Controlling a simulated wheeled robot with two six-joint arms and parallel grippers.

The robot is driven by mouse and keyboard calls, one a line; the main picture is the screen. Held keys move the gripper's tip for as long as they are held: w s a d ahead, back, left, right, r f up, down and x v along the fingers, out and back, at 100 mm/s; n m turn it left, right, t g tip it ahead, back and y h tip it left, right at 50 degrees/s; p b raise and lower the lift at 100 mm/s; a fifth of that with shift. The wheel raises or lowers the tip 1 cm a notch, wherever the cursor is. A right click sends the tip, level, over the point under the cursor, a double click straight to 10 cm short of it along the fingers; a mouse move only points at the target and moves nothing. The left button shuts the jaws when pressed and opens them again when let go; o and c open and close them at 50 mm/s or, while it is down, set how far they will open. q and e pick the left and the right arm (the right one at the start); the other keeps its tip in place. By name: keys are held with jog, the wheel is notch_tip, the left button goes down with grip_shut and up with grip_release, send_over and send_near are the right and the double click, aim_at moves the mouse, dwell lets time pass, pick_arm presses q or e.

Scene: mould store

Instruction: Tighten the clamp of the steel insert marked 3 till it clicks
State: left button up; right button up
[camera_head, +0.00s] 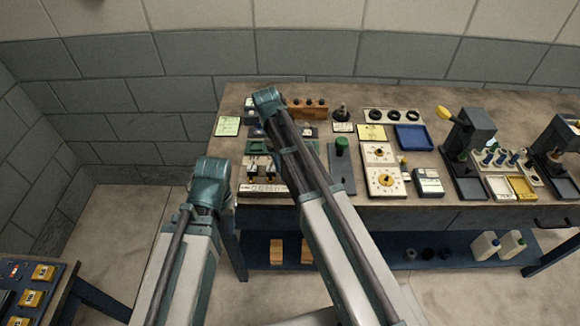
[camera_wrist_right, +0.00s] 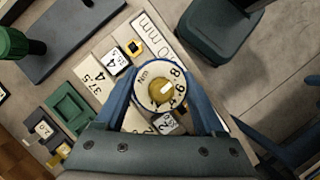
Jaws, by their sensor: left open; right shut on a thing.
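In the right wrist view my right gripper (camera_wrist_right: 160,84) has its blue fingers shut on a round white dial tool (camera_wrist_right: 145,78). Its face carries an Nm scale and a yellow centre knob (camera_wrist_right: 162,92). The tool stands over the row of marked inserts and hides what lies beneath; I cannot read a 3. A tag marked 4 (camera_wrist_right: 117,62) and one marked 2 (camera_wrist_right: 168,122) show beside it. In the head view my right arm covers that gripper and part of the insert row (camera_head: 262,170).
The bench (camera_head: 440,210) holds a green-knobbed plate (camera_head: 341,175), a white dial box (camera_head: 384,182), a blue tray (camera_head: 413,137) and presses (camera_head: 470,140) to the right. A shelf with white bottles (camera_head: 485,245) lies below.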

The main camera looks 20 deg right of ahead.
jog(key=shift+s, duration=0.1)
jog(key=shift+m+y, duration=0.3)
jog(key=shift+m, duration=0.5)
jog(key=shift+f, duration=0.1)
jog(key=shift+m+y, duration=0.3)
jog(key=shift+m, duration=0.5)
jog(key=shift+m+g, duration=0.3)
jog(key=shift+m, duration=0.2)
jog(key=shift+m+y, duration=0.3)
